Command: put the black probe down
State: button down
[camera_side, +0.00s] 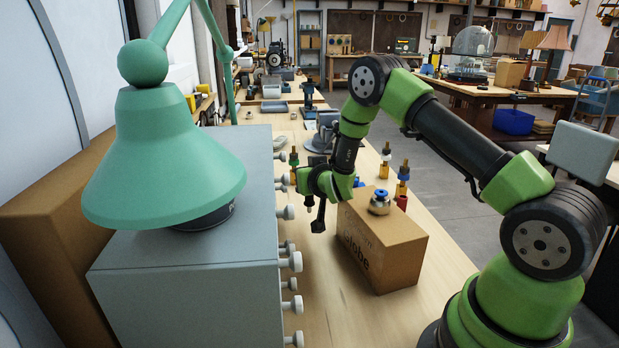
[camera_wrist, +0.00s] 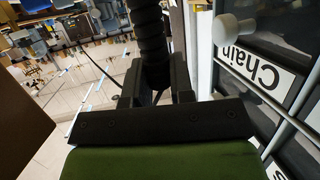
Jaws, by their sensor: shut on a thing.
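In the wrist view, my gripper (camera_wrist: 157,84) is shut on the black probe (camera_wrist: 152,38), whose ribbed black handle stands between the two fingers. A thin dark cable runs beside it on the left. The probe's tip is out of this view. In the side view, my gripper (camera_side: 303,181) is above the bench, just right of the grey drawer cabinet (camera_side: 185,265) and left of the cardboard box (camera_side: 385,255). It is small there, and I cannot clearly tell the probe from the dark parts around the gripper.
White drawer knobs (camera_side: 293,261) stick out close to my gripper. A drawer label reading "Chain" (camera_wrist: 262,70) is near in the wrist view. A green lamp (camera_side: 165,165) stands over the cabinet. Bare bench (camera_side: 330,315) shows in front.

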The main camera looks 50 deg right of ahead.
jog(key=shift+f, duration=0.25)
